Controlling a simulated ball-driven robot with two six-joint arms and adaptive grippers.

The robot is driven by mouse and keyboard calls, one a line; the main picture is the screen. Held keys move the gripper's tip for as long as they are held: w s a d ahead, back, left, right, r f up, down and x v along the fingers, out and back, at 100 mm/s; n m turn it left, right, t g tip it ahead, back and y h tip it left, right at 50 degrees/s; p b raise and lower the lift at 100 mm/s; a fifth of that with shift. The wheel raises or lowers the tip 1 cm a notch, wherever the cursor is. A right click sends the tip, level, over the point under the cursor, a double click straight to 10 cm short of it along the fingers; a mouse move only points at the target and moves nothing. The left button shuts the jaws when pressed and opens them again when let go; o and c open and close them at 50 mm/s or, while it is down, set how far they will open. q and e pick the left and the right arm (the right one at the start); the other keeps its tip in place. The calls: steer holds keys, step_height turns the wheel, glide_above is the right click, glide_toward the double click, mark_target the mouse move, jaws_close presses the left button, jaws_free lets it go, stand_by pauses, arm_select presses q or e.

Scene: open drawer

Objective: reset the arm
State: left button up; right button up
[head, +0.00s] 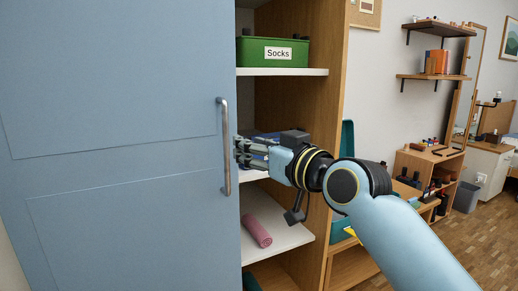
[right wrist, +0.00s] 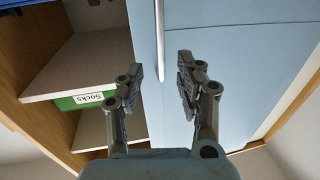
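My right arm reaches in from the lower right of the head view. Its gripper (head: 245,152) is beside the vertical metal handle (head: 226,150) of the blue wardrobe door (head: 120,170). In the right wrist view, the two fingers of my right gripper (right wrist: 160,72) are spread apart with nothing clamped between them. The handle (right wrist: 160,35) shows in line with the gap between the fingers. I cannot tell whether a finger touches it. My left gripper is not in view.
The open wardrobe shelves (head: 282,72) lie just behind my right gripper. A green box labelled Socks (head: 258,52) is on an upper shelf; a pink roll (head: 257,231) is on a lower one. A wooden side panel (head: 325,100) stands close to my arm.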

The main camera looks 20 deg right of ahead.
steer(key=shift+v, duration=1)
steer(key=shift+w, duration=0.1)
steer(key=s+d+f+m+g+h, duration=0.1)
steer(key=s+d+f+g, duration=0.2)
steer(key=f, duration=1.1)
steer(key=s+f+g+h, duration=0.1)
steer(key=s+f+g, duration=0.3)
steer(key=f, duration=0.9)
steer(key=s+d+f+m+g+h, duration=0.15)
steer(key=s+f, duration=0.35)
steer(key=f, duration=0.9)
steer(key=s+d+f+g, duration=0.2)
steer(key=s+f+g, duration=0.2)
steer(key=s+f, duration=1.1)
steer(key=s+d+f+g, duration=0.1)
steer(key=s+f, duration=0.3)
steer(key=s, duration=0.8)
steer(key=s+d+f+g+h, duration=0.1)
steer(key=s+f+g, duration=0.2)
steer(key=s, duration=0.9)
steer(key=shift+s+d+f, duration=0.25)
steer(key=shift+s+f, duration=0.1)
steer(key=shift+f, duration=0.2)
